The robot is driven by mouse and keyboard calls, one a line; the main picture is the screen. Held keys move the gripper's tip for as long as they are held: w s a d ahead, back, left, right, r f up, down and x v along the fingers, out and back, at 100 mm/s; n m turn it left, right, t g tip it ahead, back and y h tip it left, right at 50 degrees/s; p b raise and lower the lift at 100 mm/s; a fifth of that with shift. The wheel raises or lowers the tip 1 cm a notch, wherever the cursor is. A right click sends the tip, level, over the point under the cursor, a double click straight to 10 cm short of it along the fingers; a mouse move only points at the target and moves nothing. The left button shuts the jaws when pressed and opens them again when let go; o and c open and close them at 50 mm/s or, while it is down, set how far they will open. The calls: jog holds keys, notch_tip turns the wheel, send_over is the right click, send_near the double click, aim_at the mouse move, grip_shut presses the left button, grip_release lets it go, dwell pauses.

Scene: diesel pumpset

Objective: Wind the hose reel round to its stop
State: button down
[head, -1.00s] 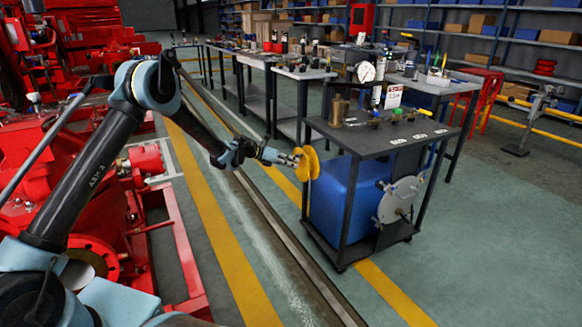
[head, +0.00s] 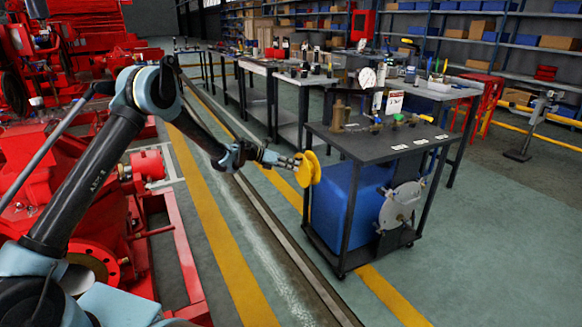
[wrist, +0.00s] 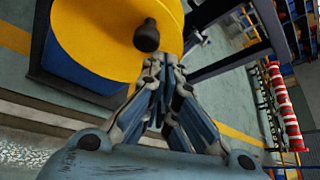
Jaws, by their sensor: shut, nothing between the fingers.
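The hose reel (head: 309,169) is a yellow disc on the left side of a dark cart. In the wrist view the yellow reel face (wrist: 105,35) fills the upper left, with a dark round crank knob (wrist: 147,36) standing out from it. My gripper (head: 297,161) is at the reel's left edge in the head view. In the wrist view my gripper (wrist: 165,68) is shut and empty, its fingertips just below and right of the knob, over the reel's lower edge. I cannot tell whether the fingers touch the knob or reel.
The cart (head: 385,148) carries a blue tank (head: 340,205), a grey round plate (head: 400,205) and small fittings on top. More workbenches (head: 290,75) stand behind. Red machinery (head: 95,215) is on the left. Floor between the machinery and cart is clear.

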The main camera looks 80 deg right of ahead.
jog(key=shift+a, duration=0.1)
jog(key=w+a, duration=0.5)
jog(key=w, duration=0.2)
jog(key=shift+w+a, duration=0.3)
jog(key=shift+w+r, duration=0.1)
